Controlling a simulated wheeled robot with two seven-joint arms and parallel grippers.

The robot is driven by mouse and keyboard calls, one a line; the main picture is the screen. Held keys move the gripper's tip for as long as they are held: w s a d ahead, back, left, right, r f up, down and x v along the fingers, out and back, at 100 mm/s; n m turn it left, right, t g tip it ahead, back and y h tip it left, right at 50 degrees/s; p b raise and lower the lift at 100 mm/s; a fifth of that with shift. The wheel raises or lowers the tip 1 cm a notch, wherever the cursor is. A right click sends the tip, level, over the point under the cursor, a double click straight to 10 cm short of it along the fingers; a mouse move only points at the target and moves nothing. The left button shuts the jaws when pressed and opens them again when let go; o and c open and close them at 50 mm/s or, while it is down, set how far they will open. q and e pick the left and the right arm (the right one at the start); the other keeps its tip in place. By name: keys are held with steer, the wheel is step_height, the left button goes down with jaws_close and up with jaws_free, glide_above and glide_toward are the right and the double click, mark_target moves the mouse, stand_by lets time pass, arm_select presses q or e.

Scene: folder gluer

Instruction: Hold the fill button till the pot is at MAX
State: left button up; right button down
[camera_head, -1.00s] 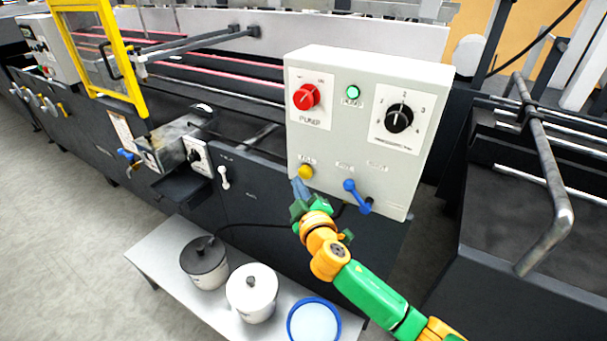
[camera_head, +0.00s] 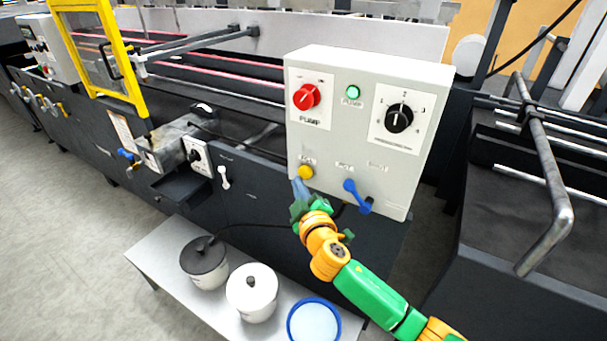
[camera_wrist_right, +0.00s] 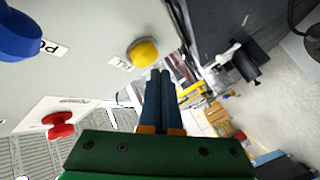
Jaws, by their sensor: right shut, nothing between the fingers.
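The yellow fill button (camera_head: 306,172) sits low on the left of the grey control box (camera_head: 350,150). It also shows in the right wrist view (camera_wrist_right: 144,52), just beyond and left of the fingertips. My right gripper (camera_head: 298,186) is shut and empty, with its tips just below the button in the head view. In the right wrist view its blue fingers (camera_wrist_right: 160,75) lie together, and a small gap seems to part them from the button; contact cannot be told for certain. No level mark of a pot can be read. My left gripper is out of view.
The box also bears a red pump knob (camera_head: 306,96), a green lamp (camera_head: 353,92), a black dial (camera_head: 399,117) and a blue lever (camera_head: 357,196).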

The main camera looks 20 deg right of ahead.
steer(key=shift+w+d, duration=0.25)
steer(key=shift+d, duration=0.1)
steer(key=shift+w+d, duration=0.35)
steer(key=shift+d, duration=0.05)
stand_by(0.8)
steer(key=shift+s+a, duration=0.1)
stand_by(1.1)
steer(key=shift+s+a, duration=0.5)
steer(key=shift+a, duration=0.15)
steer(key=s+a, duration=0.1)
steer(key=a, duration=0.1)
steer(key=s+a, duration=0.2)
stand_by(0.5)
